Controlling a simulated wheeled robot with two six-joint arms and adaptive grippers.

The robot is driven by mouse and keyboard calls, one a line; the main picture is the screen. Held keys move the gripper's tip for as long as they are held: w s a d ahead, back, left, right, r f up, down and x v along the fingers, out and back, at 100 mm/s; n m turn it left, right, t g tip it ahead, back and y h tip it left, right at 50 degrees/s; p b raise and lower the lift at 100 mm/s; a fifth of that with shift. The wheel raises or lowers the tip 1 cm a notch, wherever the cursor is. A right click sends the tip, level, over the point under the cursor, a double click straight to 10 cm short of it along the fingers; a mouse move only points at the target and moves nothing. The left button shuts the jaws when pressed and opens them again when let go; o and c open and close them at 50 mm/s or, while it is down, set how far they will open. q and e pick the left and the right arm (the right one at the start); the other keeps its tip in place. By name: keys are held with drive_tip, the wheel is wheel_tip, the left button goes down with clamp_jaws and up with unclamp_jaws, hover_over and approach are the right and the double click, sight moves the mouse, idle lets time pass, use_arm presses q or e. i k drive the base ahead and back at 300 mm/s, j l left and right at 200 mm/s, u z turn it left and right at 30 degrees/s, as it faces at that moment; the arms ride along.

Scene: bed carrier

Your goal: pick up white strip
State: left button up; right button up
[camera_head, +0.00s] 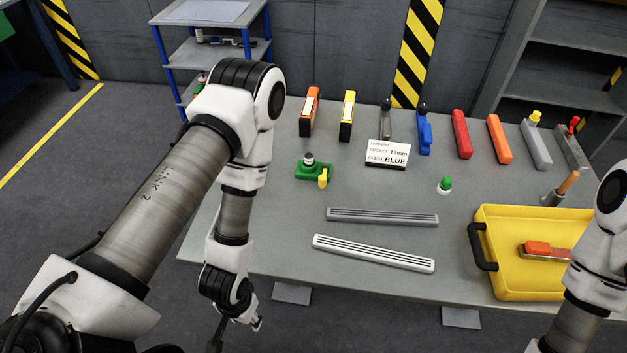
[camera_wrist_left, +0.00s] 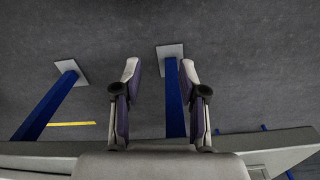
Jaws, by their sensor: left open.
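The white strip (camera_head: 373,253) lies on the grey table near its front edge, slightly slanted, with dark grooves along it. A similar grey strip (camera_head: 382,217) lies just behind it. My left gripper (camera_head: 237,335) hangs at the table's front left, to the left of the white strip and apart from it. In the left wrist view its two fingers (camera_wrist_left: 159,75) are spread with nothing between them, and the strip is not seen. My right arm comes in at the right edge, and its gripper is out of the head view.
A yellow bin (camera_head: 487,267) with a black handle holds an orange-and-metal item. A green block with a yellow part (camera_head: 314,171), a green-capped item (camera_head: 445,185), a sign (camera_head: 387,155) and a row of coloured tools stand farther back. Blue table legs (camera_wrist_left: 172,95) show in the wrist view.

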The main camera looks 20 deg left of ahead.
sight(368, 253)
drive_tip(key=i+l+u, duration=0.25)
drive_tip(key=u, duration=0.15)
drive_tip(key=k+l+u, duration=0.5)
drive_tip(key=l+u, duration=0.15)
drive_tip(key=i+l, duration=0.1)
drive_tip(key=i, duration=0.4)
